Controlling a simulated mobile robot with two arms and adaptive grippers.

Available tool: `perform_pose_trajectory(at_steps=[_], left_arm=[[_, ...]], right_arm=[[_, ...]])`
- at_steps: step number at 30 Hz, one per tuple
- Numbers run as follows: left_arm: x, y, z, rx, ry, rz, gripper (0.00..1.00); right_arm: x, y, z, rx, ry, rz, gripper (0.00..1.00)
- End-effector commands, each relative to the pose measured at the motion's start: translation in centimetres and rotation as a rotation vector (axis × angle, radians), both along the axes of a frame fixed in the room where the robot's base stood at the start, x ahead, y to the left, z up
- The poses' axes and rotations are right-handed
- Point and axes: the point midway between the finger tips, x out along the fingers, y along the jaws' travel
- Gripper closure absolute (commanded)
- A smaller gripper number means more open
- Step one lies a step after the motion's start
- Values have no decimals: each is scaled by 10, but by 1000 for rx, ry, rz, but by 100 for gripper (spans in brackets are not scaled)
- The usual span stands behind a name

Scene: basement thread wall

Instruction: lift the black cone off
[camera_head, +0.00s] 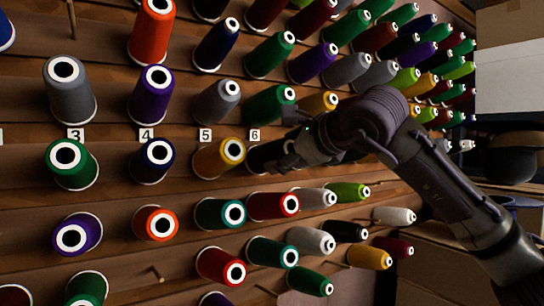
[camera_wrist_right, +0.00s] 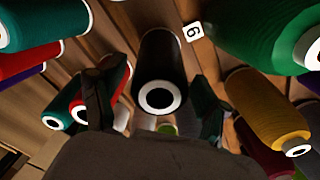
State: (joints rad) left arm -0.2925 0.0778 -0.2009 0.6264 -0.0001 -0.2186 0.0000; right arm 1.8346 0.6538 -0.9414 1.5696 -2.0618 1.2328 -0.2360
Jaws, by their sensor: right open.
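The black cone (camera_wrist_right: 160,58) sits on the wall below the number 6 label, its white-ringed end facing the right wrist camera. In the head view the cone (camera_head: 257,152) is dark and partly hidden by my right gripper (camera_head: 284,158). In the wrist view my right gripper (camera_wrist_right: 155,98) is open, with one finger to each side of the cone's near end. I see no contact between fingers and cone. My left gripper is not in view.
A yellow cone (camera_head: 213,158) is just left of the black one, and a green cone (camera_head: 265,106) is just above it. A dark red cone (camera_head: 268,206) is below. The number 6 label (camera_head: 255,135) is on the wall. Boxes (camera_head: 508,75) stand at the right.

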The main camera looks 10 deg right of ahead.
Motion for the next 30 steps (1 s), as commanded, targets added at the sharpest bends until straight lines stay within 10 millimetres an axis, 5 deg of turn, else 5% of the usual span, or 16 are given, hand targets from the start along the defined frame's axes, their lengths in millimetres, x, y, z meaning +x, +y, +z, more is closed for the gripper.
perform_pose_trajectory(at_steps=[5,14,30], left_arm=[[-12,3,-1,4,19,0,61],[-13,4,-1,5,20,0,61],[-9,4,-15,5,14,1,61]], right_arm=[[0,0,0,0,0,0,28],[0,0,0,0,-1,0,76],[-33,-12,7,1,-2,-1,76]])
